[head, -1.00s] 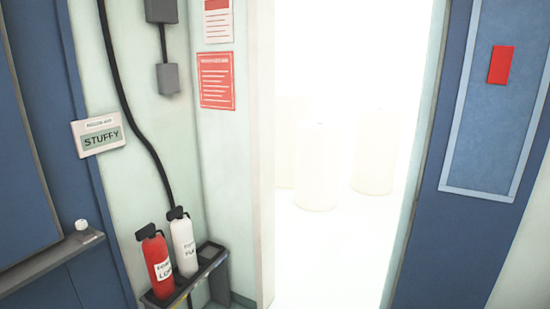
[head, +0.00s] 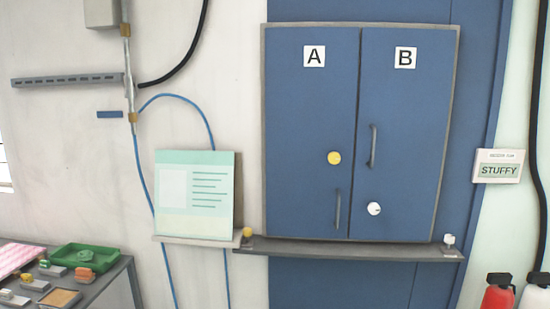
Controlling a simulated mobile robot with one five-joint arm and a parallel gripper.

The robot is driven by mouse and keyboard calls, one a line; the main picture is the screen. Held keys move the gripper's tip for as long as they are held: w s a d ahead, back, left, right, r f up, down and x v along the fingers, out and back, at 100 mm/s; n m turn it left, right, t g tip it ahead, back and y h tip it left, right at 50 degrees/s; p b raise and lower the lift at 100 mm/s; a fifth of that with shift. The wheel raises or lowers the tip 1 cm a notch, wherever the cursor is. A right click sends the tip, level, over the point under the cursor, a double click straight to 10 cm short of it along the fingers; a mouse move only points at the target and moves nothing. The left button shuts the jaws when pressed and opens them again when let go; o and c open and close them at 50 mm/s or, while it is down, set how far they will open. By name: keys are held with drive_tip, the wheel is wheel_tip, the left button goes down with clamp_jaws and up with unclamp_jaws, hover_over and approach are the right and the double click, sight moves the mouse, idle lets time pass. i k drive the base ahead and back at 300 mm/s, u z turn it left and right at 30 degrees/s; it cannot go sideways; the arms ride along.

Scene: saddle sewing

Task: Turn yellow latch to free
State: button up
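A round yellow latch (head: 334,158) sits on the blue cabinet door marked A (head: 310,110), near its right edge. A round white latch (head: 374,209) sits lower on the door marked B (head: 405,130). Both doors look shut, each with a grey vertical handle. A small yellow knob (head: 247,232) stands at the left end of the ledge below the cabinet, and a small white knob (head: 449,240) at its right end. My gripper is not in view.
A grey ledge (head: 350,250) juts out under the doors. A green-and-white instruction board (head: 195,192) stands left of the cabinet. A workbench (head: 118,285) with a green tray (head: 87,257) is at lower left.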

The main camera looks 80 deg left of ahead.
sight(333, 157)
drive_tip(key=u, duration=3.55)
drive_tip(key=i, duration=0.95)
